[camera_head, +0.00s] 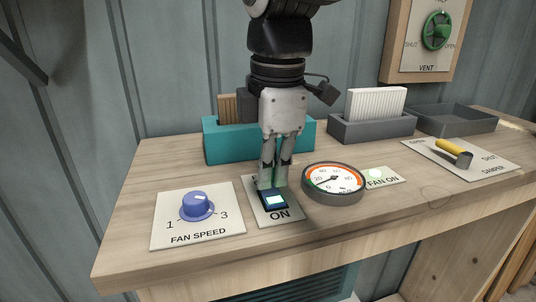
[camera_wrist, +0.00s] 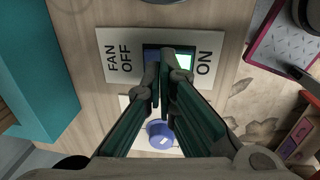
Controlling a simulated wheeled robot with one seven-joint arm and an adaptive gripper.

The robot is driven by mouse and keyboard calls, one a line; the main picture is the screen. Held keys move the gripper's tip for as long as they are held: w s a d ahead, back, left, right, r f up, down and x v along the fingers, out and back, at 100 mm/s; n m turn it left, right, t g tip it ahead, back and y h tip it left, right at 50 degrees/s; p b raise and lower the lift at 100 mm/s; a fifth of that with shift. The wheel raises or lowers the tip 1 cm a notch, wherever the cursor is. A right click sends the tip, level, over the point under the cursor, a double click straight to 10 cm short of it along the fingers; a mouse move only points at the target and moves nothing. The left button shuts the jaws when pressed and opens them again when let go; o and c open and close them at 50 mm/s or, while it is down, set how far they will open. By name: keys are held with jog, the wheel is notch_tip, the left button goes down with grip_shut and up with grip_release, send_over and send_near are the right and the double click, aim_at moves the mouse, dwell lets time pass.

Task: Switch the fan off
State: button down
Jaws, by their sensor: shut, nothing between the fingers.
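The fan switch (camera_head: 273,199) is a dark rocker with a lit, pale green window at its ON end. It sits on a white plate (camera_head: 283,218) on the wooden bench. In the wrist view the rocker (camera_wrist: 184,60) lies between the printed words OFF and ON, partly hidden by my fingers. My gripper (camera_head: 270,186) points down, shut and empty, with its fingertips just over the far, OFF part of the rocker. I cannot tell whether they touch it. The FAN ON lamp (camera_head: 376,174) looks pale and bright. My gripper also shows in the wrist view (camera_wrist: 166,62).
A blue FAN SPEED knob (camera_head: 197,206) stands left of the switch, and a round gauge (camera_head: 334,183) close to its right. A teal box (camera_head: 222,141) is behind my gripper. A damper lever (camera_head: 455,151), grey trays (camera_head: 452,121) and a green vent wheel (camera_head: 437,31) are farther right.

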jog(key=shift+f, duration=0.35)
jog(key=shift+w+f, duration=0.15)
jog(key=shift+f, duration=0.2)
jog(key=shift+s+d+p, duration=0.2)
jog(key=shift+s+p, duration=0.25)
jog(key=shift+s, duration=0.35)
jog(key=shift+r, duration=0.1)
